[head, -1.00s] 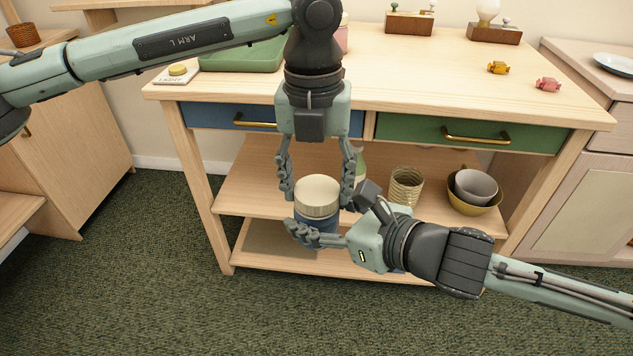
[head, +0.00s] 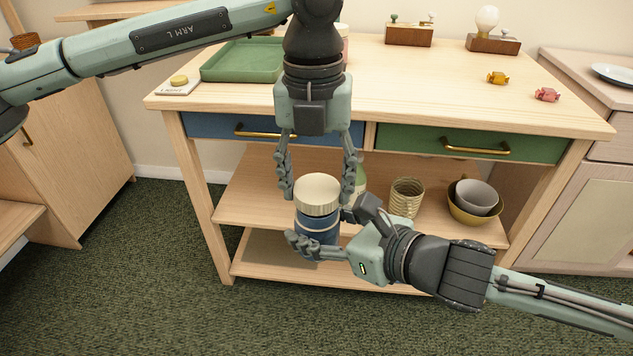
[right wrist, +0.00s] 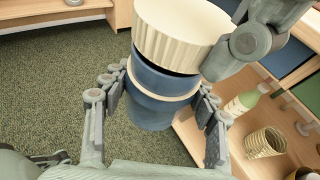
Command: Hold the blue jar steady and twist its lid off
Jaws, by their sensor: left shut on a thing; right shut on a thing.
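The blue jar (head: 318,228) is upright in front of the workbench, with a pale band around its body. My right gripper (head: 322,230) is shut around the jar's body from the right. The cream ribbed lid (head: 317,196) is above the jar, and my left gripper (head: 316,194) is shut on it from above. In the right wrist view, the jar (right wrist: 152,98) stands between my right fingers, and a dark gap shows under the lid (right wrist: 180,38), which looks raised off the jar's rim. The jar's inside is hidden.
The wooden workbench (head: 400,95) stands right behind, with a green tray (head: 240,62) and two small wrapped sweets on top. Its shelf holds a ribbed tin (head: 406,196), stacked bowls (head: 475,198) and a green bottle (head: 360,180). Carpet in front is clear.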

